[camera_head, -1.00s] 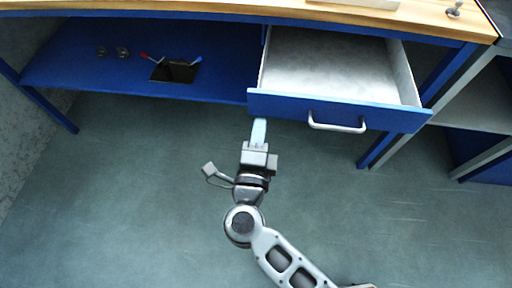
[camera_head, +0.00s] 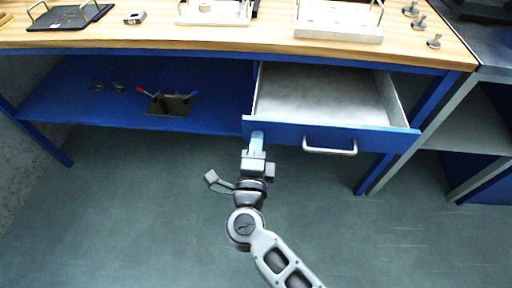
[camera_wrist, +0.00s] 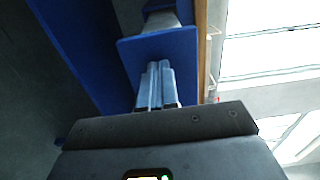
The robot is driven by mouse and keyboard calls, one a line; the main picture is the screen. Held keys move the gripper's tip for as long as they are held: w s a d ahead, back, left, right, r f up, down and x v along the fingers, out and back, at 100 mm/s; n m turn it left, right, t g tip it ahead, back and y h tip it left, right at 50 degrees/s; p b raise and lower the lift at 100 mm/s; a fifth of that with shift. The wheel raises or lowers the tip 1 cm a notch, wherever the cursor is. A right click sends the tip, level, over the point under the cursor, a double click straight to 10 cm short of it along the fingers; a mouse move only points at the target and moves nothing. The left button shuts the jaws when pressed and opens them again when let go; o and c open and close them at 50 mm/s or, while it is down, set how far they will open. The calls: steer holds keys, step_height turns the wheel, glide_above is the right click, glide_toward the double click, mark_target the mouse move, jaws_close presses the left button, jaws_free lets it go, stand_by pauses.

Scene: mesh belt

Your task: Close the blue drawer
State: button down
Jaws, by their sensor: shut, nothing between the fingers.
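The blue drawer (camera_head: 380,139) is pulled out from under the workbench, its empty grey inside showing from above. A light metal bar handle (camera_head: 330,150) is on its front. My gripper (camera_head: 257,137) is shut and empty, and its tips overlap the left end of the drawer front in the head view. In the wrist view the shut fingers (camera_wrist: 155,70) point at the blue drawer front (camera_wrist: 178,48). I cannot tell whether they touch it.
The wooden bench top (camera_head: 270,42) holds trays and several metal parts. A grey frame (camera_head: 430,125) stands at the right. The floor in front is clear.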

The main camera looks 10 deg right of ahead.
mark_target(264, 90)
steer(key=b+x, duration=0.4)
steer(key=x, duration=1.7)
steer(key=shift+w+d, duration=0.1)
steer(key=shift+w, duration=0.3)
steer(key=shift+w+d+r, duration=0.1)
steer(key=shift+w+r, duration=0.1)
steer(key=shift+r, duration=0.1)
steer(key=shift+d, duration=0.1)
